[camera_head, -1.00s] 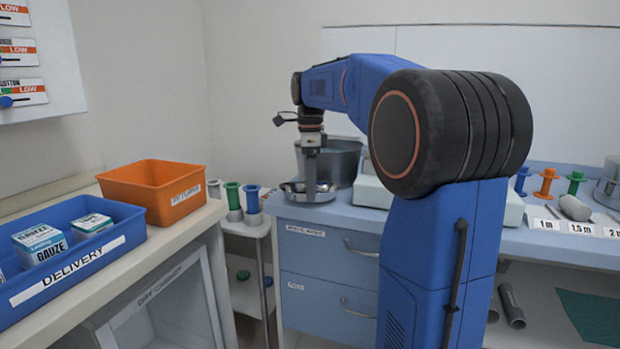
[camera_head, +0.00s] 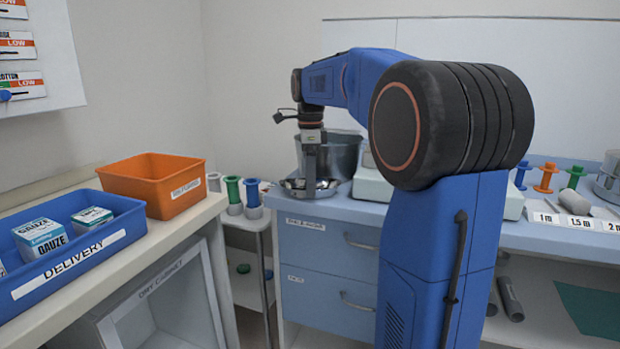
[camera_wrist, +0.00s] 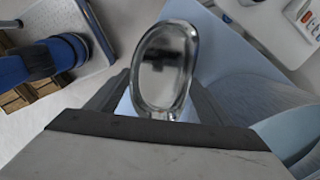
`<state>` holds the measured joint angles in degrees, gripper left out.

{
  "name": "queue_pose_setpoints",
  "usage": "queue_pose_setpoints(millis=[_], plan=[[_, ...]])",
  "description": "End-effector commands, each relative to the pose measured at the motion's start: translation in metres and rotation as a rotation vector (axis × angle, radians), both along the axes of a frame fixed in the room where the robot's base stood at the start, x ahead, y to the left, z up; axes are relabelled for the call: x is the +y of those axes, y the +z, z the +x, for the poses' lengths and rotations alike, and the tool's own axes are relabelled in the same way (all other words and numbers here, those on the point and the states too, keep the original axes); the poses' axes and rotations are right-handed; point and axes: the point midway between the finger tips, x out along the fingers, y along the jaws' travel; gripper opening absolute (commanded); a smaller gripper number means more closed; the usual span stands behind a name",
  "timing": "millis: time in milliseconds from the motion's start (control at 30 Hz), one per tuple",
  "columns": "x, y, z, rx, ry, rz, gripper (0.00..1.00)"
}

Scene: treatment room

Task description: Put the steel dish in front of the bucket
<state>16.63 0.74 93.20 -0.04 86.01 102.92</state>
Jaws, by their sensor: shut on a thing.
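The steel dish (camera_head: 296,186) is shallow and shiny, at the front left corner of the blue counter. My gripper (camera_head: 312,181) points down and is shut on it. In the wrist view the dish (camera_wrist: 164,66) shows as a bright oval between the two dark fingers of my gripper (camera_wrist: 158,98). I cannot tell whether the dish touches the counter. The grey metal bucket (camera_head: 340,153) stands on the counter just behind the dish and slightly right, partly hidden by my gripper. It also shows at the right of the wrist view (camera_wrist: 262,100).
A pale box-shaped device (camera_head: 372,186) stands right of the bucket, partly behind my arm. Left are a small stand with spools (camera_head: 233,190), an orange bin (camera_head: 152,188) and a blue delivery bin (camera_head: 75,262). The counter's front left edge is close to the dish.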

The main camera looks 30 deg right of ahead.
Motion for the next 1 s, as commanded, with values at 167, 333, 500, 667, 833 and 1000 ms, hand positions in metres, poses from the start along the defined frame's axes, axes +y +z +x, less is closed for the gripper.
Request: queue_pose_setpoints(millis=[167, 333, 500, 667, 833, 1000], plan=[[0.000, -0.003, 0.000, 0.000, 0.000, 0.000, 0.49], [0.000, -0.003, 0.000, -0.001, 0.000, 0.000, 0.95], [-0.001, -0.003, 0.001, -0.002, 0.000, -0.001, 0.95], [-0.001, 0.005, 0.001, -0.003, -0.001, -0.002, 0.95], [-0.001, 0.032, 0.001, -0.006, -0.002, -0.003, 0.95], [-0.002, 0.065, 0.001, -0.006, -0.002, -0.005, 0.95]])
